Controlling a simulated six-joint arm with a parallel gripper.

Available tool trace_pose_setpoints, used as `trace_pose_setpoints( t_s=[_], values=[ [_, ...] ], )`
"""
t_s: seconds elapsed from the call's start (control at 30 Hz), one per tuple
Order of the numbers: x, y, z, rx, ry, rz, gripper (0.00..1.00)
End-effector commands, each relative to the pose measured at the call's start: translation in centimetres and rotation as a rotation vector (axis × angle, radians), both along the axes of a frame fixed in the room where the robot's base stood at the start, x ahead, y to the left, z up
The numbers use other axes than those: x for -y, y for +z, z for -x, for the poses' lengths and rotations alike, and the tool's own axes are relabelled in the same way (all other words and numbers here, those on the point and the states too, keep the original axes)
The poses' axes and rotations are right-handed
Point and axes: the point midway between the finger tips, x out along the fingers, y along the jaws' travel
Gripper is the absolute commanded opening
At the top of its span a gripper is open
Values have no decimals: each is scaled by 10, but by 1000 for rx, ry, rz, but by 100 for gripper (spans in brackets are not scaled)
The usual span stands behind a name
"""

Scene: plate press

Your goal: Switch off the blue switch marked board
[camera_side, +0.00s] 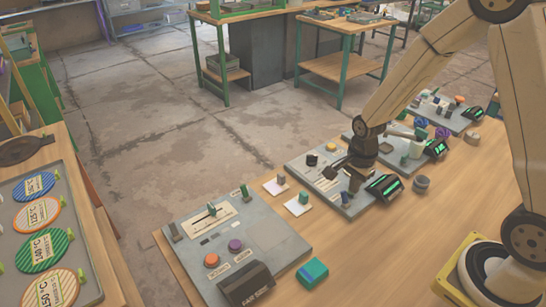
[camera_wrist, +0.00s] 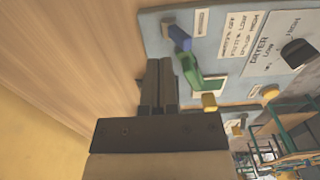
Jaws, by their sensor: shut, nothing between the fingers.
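In the wrist view a blue switch (camera_wrist: 179,38) stands up from a grey control panel (camera_wrist: 150,22). A small label beside it is too small to read. A green switch (camera_wrist: 190,76) and a yellow switch (camera_wrist: 209,102) are in line with it on the same panel. My gripper (camera_wrist: 160,62) is shut and empty, its fingertips close to the blue and green switches; I cannot tell whether they touch. In the side view my gripper (camera_side: 353,186) is low over the middle panel (camera_side: 302,168), and the switches there are mostly hidden by the arm and too small to tell apart.
The panel has a black knob (camera_wrist: 299,52) and printed labels reading DRYER, LOW and HIGH. A display with green digits (camera_side: 384,187) stands beside my gripper. Another panel (camera_side: 190,265) with orange and purple buttons is nearer.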

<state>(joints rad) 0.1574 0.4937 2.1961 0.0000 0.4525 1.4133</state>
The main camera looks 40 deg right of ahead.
Motion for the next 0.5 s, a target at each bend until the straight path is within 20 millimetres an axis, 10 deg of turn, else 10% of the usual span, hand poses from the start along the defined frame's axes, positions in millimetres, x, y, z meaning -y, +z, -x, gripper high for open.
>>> trace_pose_setpoints(
  t_s=[0.5],
  values=[
    [0, 26, 4, 1, 0, 0, 0]
  ],
)
